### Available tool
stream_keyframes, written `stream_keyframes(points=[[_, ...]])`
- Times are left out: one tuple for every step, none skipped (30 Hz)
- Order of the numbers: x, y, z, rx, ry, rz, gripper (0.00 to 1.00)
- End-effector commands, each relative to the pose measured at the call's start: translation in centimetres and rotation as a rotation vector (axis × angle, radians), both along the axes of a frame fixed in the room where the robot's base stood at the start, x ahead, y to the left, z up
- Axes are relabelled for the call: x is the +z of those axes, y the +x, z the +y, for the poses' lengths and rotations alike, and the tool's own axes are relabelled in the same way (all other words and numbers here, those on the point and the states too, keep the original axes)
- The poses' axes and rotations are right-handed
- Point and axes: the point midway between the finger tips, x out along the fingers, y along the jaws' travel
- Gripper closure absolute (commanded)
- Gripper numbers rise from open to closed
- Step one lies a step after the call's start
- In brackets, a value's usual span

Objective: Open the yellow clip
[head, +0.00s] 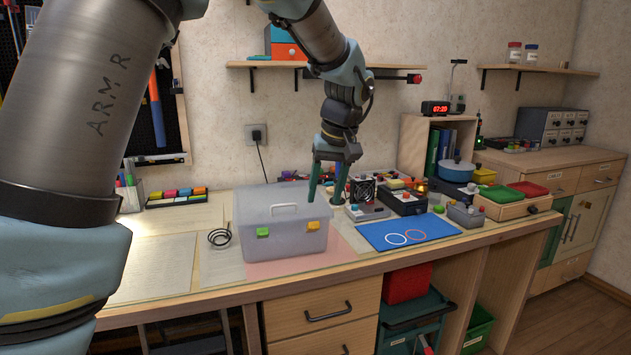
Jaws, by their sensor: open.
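The yellow clip (313,226) is on the front face of a translucent grey box (285,247), toward its right side. A green clip (263,232) sits on the same face to its left. The box stands on the workbench with its lid down and a handle (284,208) on top. My gripper (325,200) points down above and behind the right end of the box, higher than the yellow clip. Its two green fingers are apart with nothing visible between them. The tip of the left finger is close to the box's right edge; I cannot tell whether they touch.
A blue mat (408,232) with two rings lies right of the box. Small devices (403,200) crowd the bench behind it. A black coil (219,237) lies left of the box. A shelf (270,64) juts from the wall behind my arm. The bench front is clear.

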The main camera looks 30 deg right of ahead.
Motion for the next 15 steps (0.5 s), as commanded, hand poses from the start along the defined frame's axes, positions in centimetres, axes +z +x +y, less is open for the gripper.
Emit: stream_keyframes(points=[[1.9,0.5,0.2,0.013,0.0,0.036,0.45],[2.1,0.8,0.2,0.018,-0.004,0.056,0.45],[2.4,1.1,0.3,0.026,-0.01,0.082,0.45],[2.6,1.3,0.3,0.03,-0.015,0.101,0.45],[2.7,1.5,0.4,0.036,-0.019,0.12,0.45],[3.0,1.8,0.5,0.043,-0.026,0.143,0.45],[3.1,2.0,0.5,0.047,-0.032,0.159,0.45],[3.2,2.2,0.6,0.054,-0.039,0.173,0.45],[3.3,2.4,0.6,0.058,-0.045,0.191,0.45],[3.4,2.6,0.7,0.064,-0.051,0.202,0.45],[3.4,2.7,0.7,0.067,-0.055,0.212,0.45],[3.4,2.9,0.8,0.072,-0.06,0.223,0.45],[3.4,2.9,0.8,0.074,-0.064,0.23,0.45],[3.4,3.0,0.8,0.076,-0.068,0.236,0.45],[3.3,3.1,0.8,0.079,-0.072,0.241,0.45]])
